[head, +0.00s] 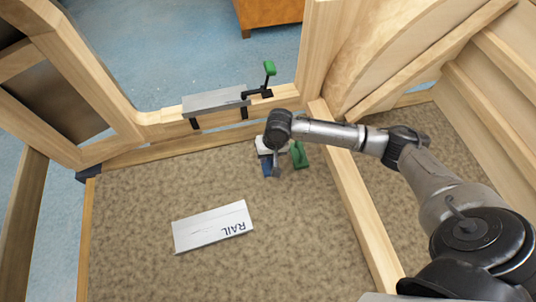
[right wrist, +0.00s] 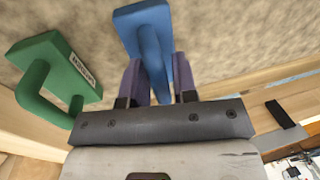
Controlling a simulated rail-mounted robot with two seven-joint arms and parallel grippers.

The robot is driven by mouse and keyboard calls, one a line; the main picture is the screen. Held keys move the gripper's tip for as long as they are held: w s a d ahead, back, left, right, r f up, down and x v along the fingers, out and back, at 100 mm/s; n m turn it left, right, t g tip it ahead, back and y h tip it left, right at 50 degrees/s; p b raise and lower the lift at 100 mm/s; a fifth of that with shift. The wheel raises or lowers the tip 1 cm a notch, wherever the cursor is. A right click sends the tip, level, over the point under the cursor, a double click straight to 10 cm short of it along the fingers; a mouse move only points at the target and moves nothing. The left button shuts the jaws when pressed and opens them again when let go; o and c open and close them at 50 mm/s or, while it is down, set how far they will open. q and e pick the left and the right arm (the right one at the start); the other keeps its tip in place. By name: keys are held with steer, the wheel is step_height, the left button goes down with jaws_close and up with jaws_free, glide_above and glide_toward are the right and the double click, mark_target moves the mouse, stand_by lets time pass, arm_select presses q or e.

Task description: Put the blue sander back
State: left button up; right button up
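The blue sander (head: 266,168) lies on the brown carpet-like surface near the back wooden beam, partly hidden by my right gripper (head: 273,160). In the right wrist view the blue sander (right wrist: 145,28) has its flat part beyond the fingers and its handle running between them. My right gripper (right wrist: 157,85) has one finger on each side of that handle. Whether the fingers press on it I cannot tell. My left gripper is in neither view.
A green sander (head: 299,155) sits close beside the blue one, also in the wrist view (right wrist: 60,65). A plate marked RAIL (head: 213,226) lies on the carpet. A grey rail (head: 215,100) and green-handled clamp (head: 268,68) are on the back beam. Wooden frames surround the area.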

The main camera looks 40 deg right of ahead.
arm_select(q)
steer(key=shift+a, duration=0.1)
arm_select(e)
steer(key=shift+o, duration=1.3)
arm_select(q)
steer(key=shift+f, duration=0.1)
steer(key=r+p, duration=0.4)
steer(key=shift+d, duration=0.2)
arm_select(e)
steer(key=shift+s+d+r, duration=0.55)
steer(key=shift+d+r, duration=0.45)
steer(key=shift+r, duration=5.05)
steer(key=s+a+f+n+t+y, duration=0.1)
steer(key=s+a+f+n, duration=0.25)
steer(key=s+a, duration=0.2)
steer(key=s+a+f+n+t, duration=0.1)
steer(key=s+a+f+n, duration=0.1)
steer(key=s+a+f, duration=0.3)
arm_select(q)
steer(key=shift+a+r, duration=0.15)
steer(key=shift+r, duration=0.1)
arm_select(e)
steer(key=s+d+n+h, duration=0.1)
steer(key=s+n+h, duration=0.1)
steer(key=s, duration=1.1)
steer(key=shift+s+r+t+h, duration=0.15)
steer(key=shift+r+t+h, duration=0.15)
steer(key=shift+h, duration=0.1)
